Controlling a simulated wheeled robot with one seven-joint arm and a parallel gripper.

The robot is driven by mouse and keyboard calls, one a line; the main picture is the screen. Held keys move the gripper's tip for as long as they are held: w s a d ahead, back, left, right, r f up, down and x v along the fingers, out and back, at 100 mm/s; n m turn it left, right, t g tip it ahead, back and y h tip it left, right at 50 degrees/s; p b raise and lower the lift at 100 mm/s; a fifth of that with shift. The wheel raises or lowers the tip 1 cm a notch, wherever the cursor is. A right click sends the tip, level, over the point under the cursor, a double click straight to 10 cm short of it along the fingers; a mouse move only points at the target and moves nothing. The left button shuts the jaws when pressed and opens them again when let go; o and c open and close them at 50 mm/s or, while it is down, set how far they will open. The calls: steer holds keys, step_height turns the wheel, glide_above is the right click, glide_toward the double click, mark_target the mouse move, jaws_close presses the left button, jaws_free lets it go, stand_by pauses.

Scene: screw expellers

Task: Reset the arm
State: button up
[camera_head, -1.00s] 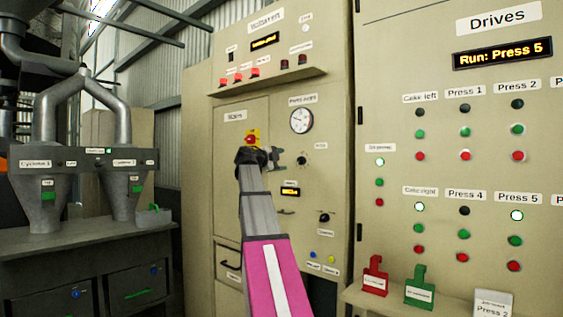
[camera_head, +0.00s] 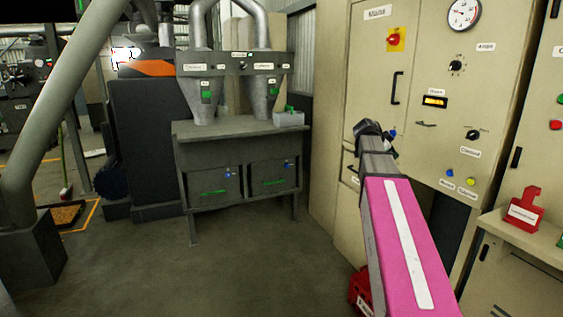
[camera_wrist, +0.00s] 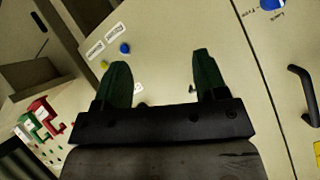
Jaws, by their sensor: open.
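My gripper (camera_wrist: 158,85) shows in the wrist view with its two green fingers spread apart and nothing between them. Beyond the fingers is the beige face of the control cabinet (camera_wrist: 180,45). In the head view my pink and grey arm reaches up in front of the lower part of the cabinet (camera_head: 330,110). The fingers are too small and hidden there to make out clearly.
The Mains door has a red and yellow switch (camera_head: 395,40). A red holder (camera_head: 523,210) stands on the ledge at right. A dark bench (camera_head: 240,128) with two cyclones (camera_head: 203,95) stands left of the cabinet. The floor (camera_head: 230,250) before the bench is clear.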

steer(key=s+a+f+n+g+y, duration=0.1)
steer(key=s+a+f+n+y, duration=0.35)
steer(key=f, duration=0.75)
steer(key=s+a+f+n+g+y, duration=0.1)
steer(key=s+a+f+n, duration=0.55)
steer(key=f, duration=0.65)
steer(key=s+a+f+n+g+y, duration=0.3)
steer(key=s+a+f+n, duration=0.4)
steer(key=s+a+f, duration=0.6)
step_height(320, 180, down, 3)
steer(key=shift+s+r+y, duration=0.1)
steer(key=shift+s+y, duration=0.15)
steer(key=shift+y, duration=0.5)
